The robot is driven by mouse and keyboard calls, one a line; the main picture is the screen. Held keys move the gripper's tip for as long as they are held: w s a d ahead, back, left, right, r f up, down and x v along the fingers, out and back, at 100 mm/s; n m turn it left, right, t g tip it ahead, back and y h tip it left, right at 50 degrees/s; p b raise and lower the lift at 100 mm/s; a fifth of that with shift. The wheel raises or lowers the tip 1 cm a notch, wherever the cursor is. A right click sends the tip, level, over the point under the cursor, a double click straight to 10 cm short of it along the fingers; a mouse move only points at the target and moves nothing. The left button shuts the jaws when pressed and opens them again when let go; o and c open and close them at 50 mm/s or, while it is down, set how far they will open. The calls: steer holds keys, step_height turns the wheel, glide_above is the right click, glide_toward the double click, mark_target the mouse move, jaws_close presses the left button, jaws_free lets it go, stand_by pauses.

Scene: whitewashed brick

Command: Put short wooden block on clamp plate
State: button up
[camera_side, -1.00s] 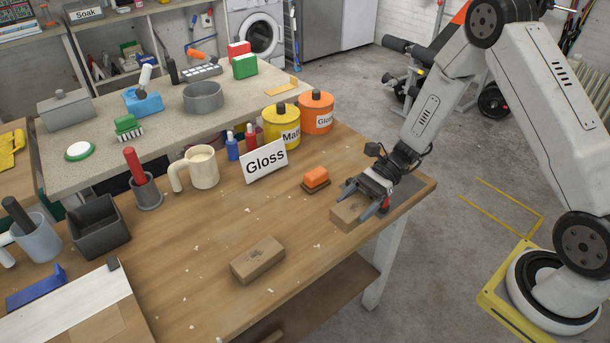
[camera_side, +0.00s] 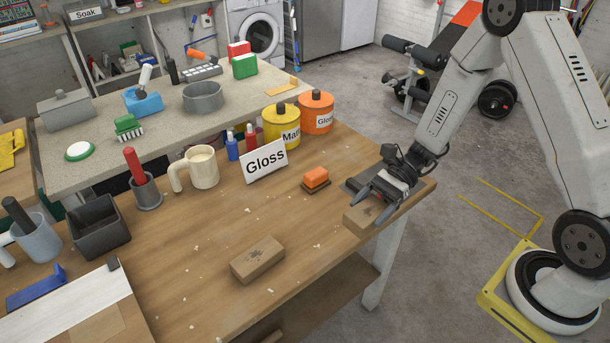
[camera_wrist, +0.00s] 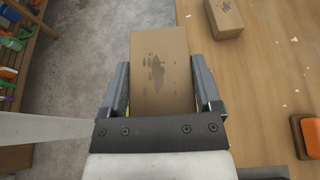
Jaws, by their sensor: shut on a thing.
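My gripper (camera_side: 364,212) is at the right end of the wooden bench, its fingers on either side of a brown wooden block (camera_side: 356,221). In the wrist view, the block (camera_wrist: 160,75) sits between the fingers (camera_wrist: 160,92) and sticks out past their tips. The block overlaps the bench's front edge in the side view; I cannot tell its exact height. A second wooden block (camera_side: 258,260) lies on the bench to the left. A dark grey plate (camera_side: 354,184), seemingly the clamp plate, lies behind my gripper and is partly hidden by it.
An orange-topped block (camera_side: 316,177) lies left of the plate. A "Gloss" sign (camera_side: 264,162), a yellow tin (camera_side: 281,126) and an orange tin (camera_side: 316,113) stand behind. The bench's middle is mostly clear, with scattered chips.

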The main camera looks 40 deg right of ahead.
steer(key=shift+w+a+r+m+t, duration=0.15)
steer(key=shift+w+r+m+t, duration=0.15)
steer(key=shift+w+m+t, duration=0.25)
steer(key=w+d+r+m+t+h, duration=0.4)
steer(key=w+r+m+t+h, duration=0.2)
steer(key=w+m+t, duration=0.3)
steer(key=shift+d+r+m+t+h, duration=0.15)
steer(key=shift+r+m+t+h, duration=0.2)
steer(key=shift+m+t, duration=0.7)
steer(key=shift+w+h, duration=0.1)
steer(key=shift+h, duration=0.15)
step_height(320, 180, up, 10)
steer(key=w+m+t+h, duration=0.1)
steer(key=w+m+h, duration=0.1)
steer(key=shift+m, duration=0.3)
